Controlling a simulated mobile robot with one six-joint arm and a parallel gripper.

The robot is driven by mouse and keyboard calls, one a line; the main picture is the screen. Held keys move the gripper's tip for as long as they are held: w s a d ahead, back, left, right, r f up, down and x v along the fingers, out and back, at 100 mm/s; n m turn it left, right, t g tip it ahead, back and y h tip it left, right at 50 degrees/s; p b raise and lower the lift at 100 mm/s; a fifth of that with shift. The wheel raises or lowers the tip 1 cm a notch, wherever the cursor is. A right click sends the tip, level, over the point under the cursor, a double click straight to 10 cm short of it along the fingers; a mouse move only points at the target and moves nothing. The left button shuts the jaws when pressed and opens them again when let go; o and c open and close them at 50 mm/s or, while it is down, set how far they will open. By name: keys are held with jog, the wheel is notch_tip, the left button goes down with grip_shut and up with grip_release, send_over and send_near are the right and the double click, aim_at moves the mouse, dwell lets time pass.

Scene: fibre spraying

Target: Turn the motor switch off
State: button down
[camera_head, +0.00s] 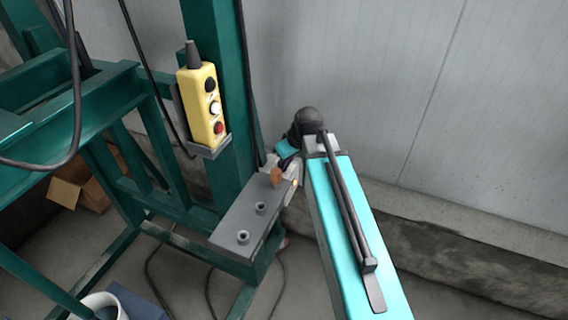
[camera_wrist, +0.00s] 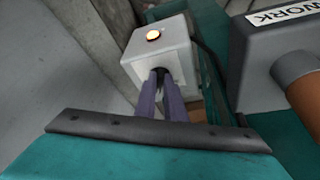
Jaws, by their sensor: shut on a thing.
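Which way the knob is turned cannot be seen. In the head view, my arm largely covers the gripper and the box, beside the end of a grey shelf.
A grey shelf (camera_head: 240,222) with two round sockets and an orange-brown cylinder (camera_head: 277,177) is next to the box. A yellow button pendant (camera_head: 201,105) hangs on the green frame (camera_head: 218,45). A block marked WORK (camera_wrist: 285,45) is close on the wrist view's right. A grey wall stands behind.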

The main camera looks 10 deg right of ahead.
jog(key=n, duration=0.2)
jog(key=n+y+b, duration=0.1)
jog(key=shift+w+d+n+g, duration=0.3)
jog(key=shift+w+d, duration=0.05)
jog(key=n, duration=0.1)
jog(key=n+g+y+b, duration=0.1)
jog(key=n, duration=0.1)
jog(key=shift+w+d, duration=0.2)
jog(key=shift+w, duration=0.1)
jog(key=n, duration=0.2)
jog(key=n+g+b, duration=0.1)
jog(key=n, duration=0.1)
jog(key=n+g+b, duration=0.1)
jog(key=shift+w+d+n, duration=0.1)
jog(key=shift+w+n, duration=0.25)
jog(key=shift+n, duration=0.05)
jog(key=shift+r, duration=0.1)
jog(key=c, duration=1.8)
grip_release()
jog(key=shift+c, duration=0.2)
jog(key=shift+s, duration=0.1)
jog(key=b+v, duration=0.2)
jog(key=v, duration=1.1)
jog(key=shift+w+d+r+b, duration=0.2)
jog(key=shift+d+r+b, duration=0.05)
jog(key=shift+d+b, duration=0.15)
